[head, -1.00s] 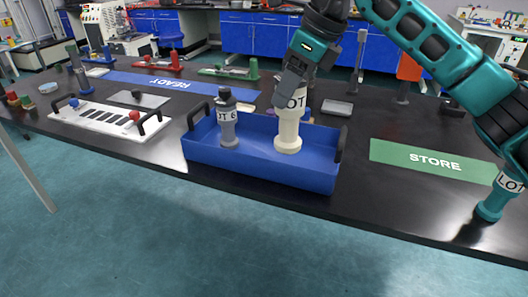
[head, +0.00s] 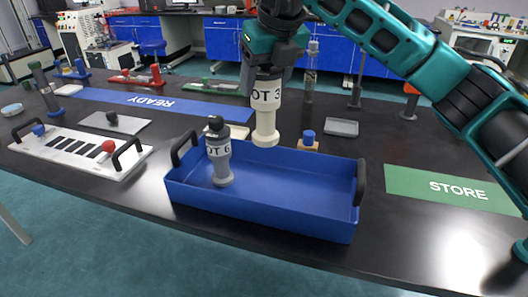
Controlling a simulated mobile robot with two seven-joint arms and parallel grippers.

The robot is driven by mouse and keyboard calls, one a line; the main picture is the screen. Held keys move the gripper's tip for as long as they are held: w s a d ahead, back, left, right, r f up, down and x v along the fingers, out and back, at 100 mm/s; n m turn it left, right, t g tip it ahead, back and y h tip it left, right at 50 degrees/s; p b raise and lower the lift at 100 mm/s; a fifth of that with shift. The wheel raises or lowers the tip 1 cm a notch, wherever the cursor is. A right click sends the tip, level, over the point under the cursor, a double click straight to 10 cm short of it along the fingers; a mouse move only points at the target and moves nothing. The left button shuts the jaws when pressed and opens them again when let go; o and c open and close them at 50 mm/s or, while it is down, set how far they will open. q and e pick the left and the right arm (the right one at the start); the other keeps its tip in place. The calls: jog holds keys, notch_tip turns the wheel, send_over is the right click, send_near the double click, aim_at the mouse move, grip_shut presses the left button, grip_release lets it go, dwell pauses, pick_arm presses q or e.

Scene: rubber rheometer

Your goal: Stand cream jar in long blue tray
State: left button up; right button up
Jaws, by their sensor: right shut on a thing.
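The cream jar (head: 265,122), labelled LOT 3, hangs upright in my right gripper (head: 266,75), which is shut on its top. The jar's foot shows in front of the back rim of the long blue tray (head: 262,216), and the jar appears raised above it. The tray lies on the black bench with a dark handle at each end. A grey jar (head: 220,162) labelled LOT 6 stands in the tray's left part. The middle and right of the tray floor are bare. My left gripper is not in view.
A green STORE mat (head: 450,188) lies right of the tray, a blue READY mat (head: 155,101) behind left. A white rack (head: 75,148) stands left. A blue-topped bottle (head: 308,141) and grey dish (head: 341,127) are behind the tray. A teal object (head: 521,250) is cut off at right.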

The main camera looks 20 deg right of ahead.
aim_at(265, 126)
notch_tip(265, 126, down, 10)
jog(key=shift+f+b, duration=0.1)
jog(key=shift+b, duration=0.3)
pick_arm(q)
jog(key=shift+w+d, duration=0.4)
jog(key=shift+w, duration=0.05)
pick_arm(e)
jog(key=shift+f, duration=2.15)
jog(key=o, duration=1.5)
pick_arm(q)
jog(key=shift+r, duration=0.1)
pick_arm(e)
jog(key=shift+r, duration=0.35)
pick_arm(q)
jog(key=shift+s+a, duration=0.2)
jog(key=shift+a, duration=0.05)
pick_arm(e)
jog(key=v, duration=1.1)
jog(key=shift+r, duration=0.25)
